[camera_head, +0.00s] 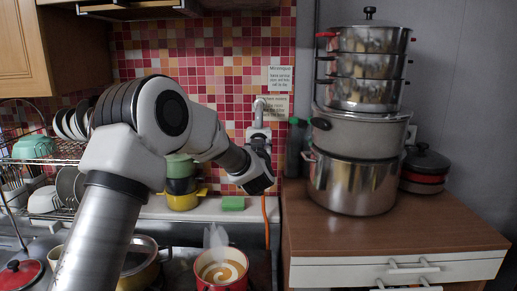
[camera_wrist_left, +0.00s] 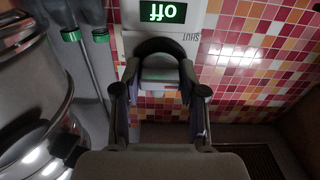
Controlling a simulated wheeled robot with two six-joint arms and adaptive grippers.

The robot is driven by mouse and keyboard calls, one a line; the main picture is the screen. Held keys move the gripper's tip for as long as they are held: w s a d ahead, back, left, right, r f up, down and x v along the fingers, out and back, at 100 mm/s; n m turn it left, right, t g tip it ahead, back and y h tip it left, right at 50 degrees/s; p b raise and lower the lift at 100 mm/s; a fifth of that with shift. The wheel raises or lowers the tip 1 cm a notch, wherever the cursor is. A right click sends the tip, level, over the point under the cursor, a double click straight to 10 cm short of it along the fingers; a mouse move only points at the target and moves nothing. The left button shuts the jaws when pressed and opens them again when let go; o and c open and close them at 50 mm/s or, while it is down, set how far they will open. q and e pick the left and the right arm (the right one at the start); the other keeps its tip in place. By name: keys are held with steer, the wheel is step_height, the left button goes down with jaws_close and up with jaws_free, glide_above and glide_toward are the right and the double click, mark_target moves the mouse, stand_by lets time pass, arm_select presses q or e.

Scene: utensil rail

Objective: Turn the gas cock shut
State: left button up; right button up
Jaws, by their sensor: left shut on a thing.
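The gas cock (camera_head: 259,134) is a pale unit on the tiled wall, above an orange hose. In the left wrist view its white box (camera_wrist_left: 210,14) appears upside down, with a lit green display (camera_wrist_left: 162,11) reading OFF and the word SHUT printed beside it. My left gripper (camera_head: 259,167) is at the cock, and its fingers (camera_wrist_left: 161,100) stand on both sides of the cock's handle below the display. It is shut on that handle; the dark arch and fingers partly hide the contact. My right gripper is in neither view.
A tall stack of steel pots (camera_head: 352,185) stands on the wooden counter (camera_head: 400,232) to the right. A red pot of soup (camera_head: 221,272) steams below the gripper. A dish rack (camera_head: 40,160) is at left. A green sponge (camera_head: 233,203) lies on the ledge; the orange hose (camera_head: 266,222) hangs beside it.

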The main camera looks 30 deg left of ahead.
arm_select(q)
steer(key=shift+r, duration=0.15)
steer(key=o, duration=1)
steer(key=shift+o, duration=0.6)
steer(key=shift+f, duration=0.2)
steer(key=v, duration=1.2)
steer(key=shift+a, duration=0.15)
